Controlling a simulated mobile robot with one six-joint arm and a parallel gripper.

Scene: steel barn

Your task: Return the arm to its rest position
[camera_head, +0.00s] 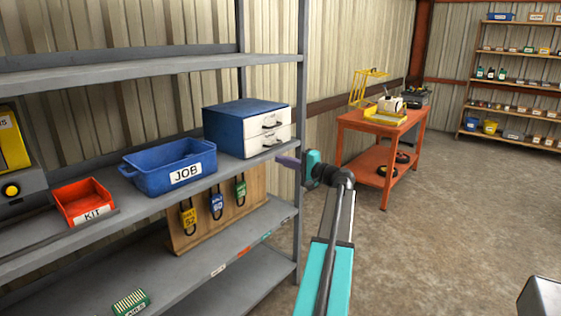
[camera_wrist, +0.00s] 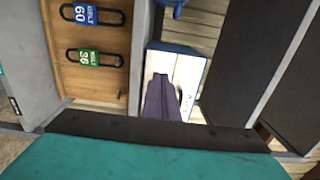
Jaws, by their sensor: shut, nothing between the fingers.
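My arm (camera_head: 340,225) reaches forward from the bottom of the head view, with its teal wrist beside the right end post of the grey shelf rack. My gripper (camera_head: 287,161) points left toward the rack, at about the height of the shelf with the drawer cabinet. In the wrist view my gripper (camera_wrist: 163,97) shows its dark fingers together, with nothing between them. Behind them is the white front of the drawer cabinet (camera_wrist: 158,64). I cannot tell how wide the gap between fingers and cabinet is.
The rack holds a blue JOB bin (camera_head: 150,170), a red KIT bin (camera_head: 84,200) and the blue-and-white drawer cabinet (camera_head: 224,127). Padlocks hang on a wooden board (camera_head: 258,185) below. The rack post (camera_head: 301,90) is close to my wrist. An orange cart (camera_head: 350,123) stands behind; floor (camera_head: 440,215) to the right is clear.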

